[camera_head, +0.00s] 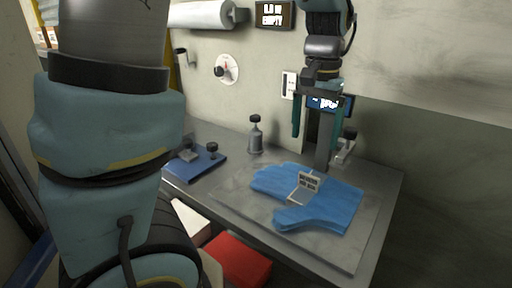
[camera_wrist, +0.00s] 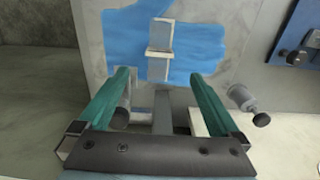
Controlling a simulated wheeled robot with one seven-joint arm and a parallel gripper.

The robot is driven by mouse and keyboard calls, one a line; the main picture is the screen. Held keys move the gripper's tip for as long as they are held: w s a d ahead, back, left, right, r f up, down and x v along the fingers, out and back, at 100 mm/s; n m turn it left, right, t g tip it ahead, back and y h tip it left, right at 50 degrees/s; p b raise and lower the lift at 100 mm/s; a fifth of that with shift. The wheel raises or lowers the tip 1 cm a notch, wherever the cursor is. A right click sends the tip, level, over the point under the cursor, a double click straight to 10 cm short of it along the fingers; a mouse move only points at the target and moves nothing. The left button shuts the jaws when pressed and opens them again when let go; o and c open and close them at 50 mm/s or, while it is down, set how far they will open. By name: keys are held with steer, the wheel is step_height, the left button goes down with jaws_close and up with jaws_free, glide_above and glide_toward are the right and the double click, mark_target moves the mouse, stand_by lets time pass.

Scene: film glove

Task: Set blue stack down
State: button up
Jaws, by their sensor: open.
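The blue glove-shaped stack (camera_head: 335,205) lies flat on a pale grey plate (camera_head: 232,195) on the bench. A small light-grey bracket-like piece (camera_head: 309,181) sits on top of the stack near its middle. In the wrist view the stack (camera_wrist: 195,48) and the bracket piece (camera_wrist: 159,45) are at the top, beyond the fingertips. My gripper (camera_head: 315,136) is open with nothing between its fingers, above the bench behind the stack and apart from it. Its two teal fingers also show in the wrist view (camera_wrist: 157,78).
A blue board (camera_head: 196,165) with dark knobs lies at the bench's left. A grey knob-topped canister (camera_head: 255,136) stands at the back, and a grey post (camera_head: 323,152) rises below my gripper. A red box (camera_head: 238,260) is below the bench's front edge.

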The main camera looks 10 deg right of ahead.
steer(key=a+f+n, duration=0.3)
steer(key=a+f, duration=0.1)
steer(key=a, duration=0.8)
steer(key=w+a+f+n+t, duration=0.1)
steer(key=a+f+n, duration=0.3)
steer(key=a, duration=0.9)
steer(key=shift+w+a+f+t, duration=0.15)
steer(key=shift+f+t, duration=0.1)
steer(key=shift+t, duration=0.05)
